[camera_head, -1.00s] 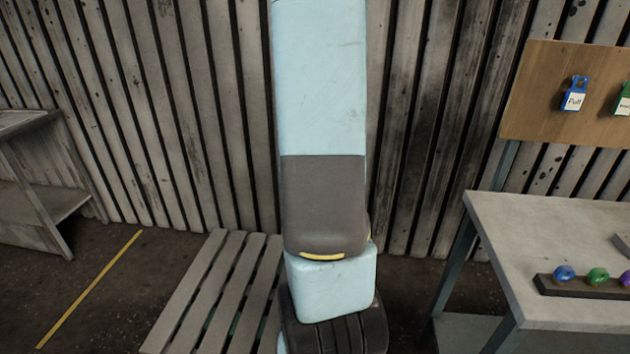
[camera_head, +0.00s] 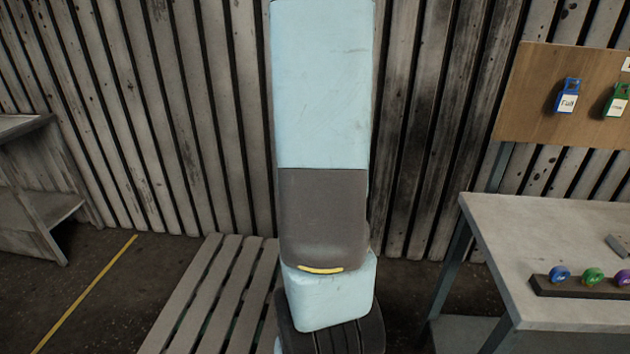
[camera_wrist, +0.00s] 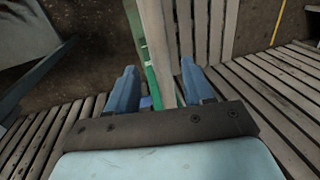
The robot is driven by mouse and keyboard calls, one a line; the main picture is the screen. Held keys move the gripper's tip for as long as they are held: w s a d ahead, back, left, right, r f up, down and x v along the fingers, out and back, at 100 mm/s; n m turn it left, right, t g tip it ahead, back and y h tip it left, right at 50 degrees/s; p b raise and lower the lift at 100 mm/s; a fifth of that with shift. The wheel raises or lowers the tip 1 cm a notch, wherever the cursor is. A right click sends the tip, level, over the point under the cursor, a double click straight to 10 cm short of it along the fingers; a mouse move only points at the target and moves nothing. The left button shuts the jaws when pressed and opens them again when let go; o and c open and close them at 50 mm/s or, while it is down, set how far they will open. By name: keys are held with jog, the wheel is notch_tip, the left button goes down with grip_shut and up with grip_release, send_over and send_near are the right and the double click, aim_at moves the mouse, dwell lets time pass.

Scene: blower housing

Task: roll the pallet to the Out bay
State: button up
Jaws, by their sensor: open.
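The pallet (camera_head: 215,295) is a low grey slatted platform on the floor, left of my arm in the head view, and my arm hides its right part. Green shows through the gaps between its slats. In the wrist view its slats (camera_wrist: 205,30) show at the top. My gripper (camera_wrist: 158,75) shows there with two blue fingers apart, one on each side of a pale board with a green part beside it. The board seems to belong to the pallet, and I cannot tell whether the fingers touch it. The head view does not show my gripper.
A workbench (camera_head: 525,240) stands at the right, with a rack of coloured round pieces (camera_head: 590,285). A board with hanging tags (camera_head: 570,95) is behind it. Another bench (camera_head: 35,200) is at the left. A yellow floor line (camera_head: 85,295) crosses open floor. A slatted wall closes the back.

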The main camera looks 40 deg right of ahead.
notch_tip(320, 180, up, 9)
jog(key=s+d, duration=0.1)
jog(key=shift+s, duration=0.2)
dwell(0.5)
jog(key=a+r+n+t, duration=0.1)
jog(key=a+r+n, duration=0.15)
jog(key=a, duration=0.55)
jog(key=a+r+n, duration=0.2)
jog(key=a+r, duration=0.1)
jog(key=a, duration=0.5)
jog(key=s+a+r+n+t, duration=0.1)
jog(key=s+a+n, duration=0.1)
jog(key=a, duration=0.5)
jog(key=s+a+r+n+t+h, duration=0.1)
jog(key=s+a+n, duration=0.2)
jog(key=a, duration=0.4)
jog(key=shift+s+a+n+t, duration=0.2)
jog(key=shift+s+n+t, duration=0.2)
jog(key=shift+s, duration=0.4)
jog(key=shift+s+a, duration=0.15)
jog(key=shift+c, duration=0.4)
